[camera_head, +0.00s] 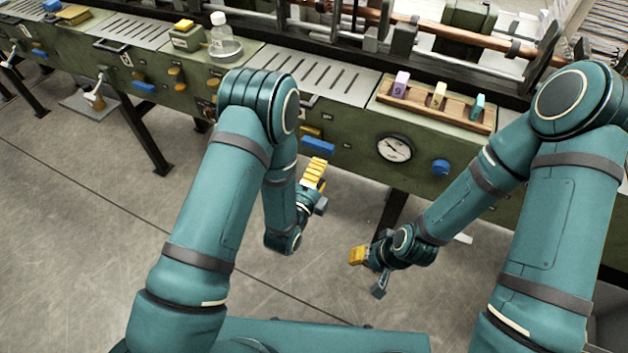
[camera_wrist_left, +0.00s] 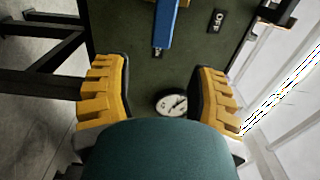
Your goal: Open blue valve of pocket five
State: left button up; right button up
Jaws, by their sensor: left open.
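A blue valve handle (camera_head: 318,145) sits on the front face of the green machine, just above my left gripper (camera_head: 313,174). In the left wrist view the blue handle (camera_wrist_left: 166,25) is a long bar beyond the open yellow fingers of my left gripper (camera_wrist_left: 160,100), with nothing between them. A black OFF label (camera_wrist_left: 217,20) is on the panel to its right. I cannot read a pocket number there. My right gripper (camera_head: 368,270) hangs low in front of the machine, apart from it; its finger opening is unclear.
A round gauge (camera_head: 394,148) and a blue knob (camera_head: 440,167) are to the right of the handle. Above them, a wooden tray (camera_head: 462,117) holds small coloured blocks. A clear bottle (camera_head: 224,42) stands on the machine top. The floor in front is open.

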pick_arm(q)
jog(key=v, duration=0.3)
jog(key=shift+s+a, duration=0.1)
jog(key=shift+s, duration=0.05)
dwell(0.4)
jog(key=s+a+f+n+g+y, duration=0.4)
jog(key=s+f+n+g, duration=0.5)
jog(key=n, duration=0.8)
jog(key=s+a+n+g+h, duration=0.1)
jog(key=s+n+g, duration=0.5)
jog(key=n, duration=0.1)
jog(key=shift+s+a+f+h, duration=0.25)
jog(key=shift+s+h, duration=0.05)
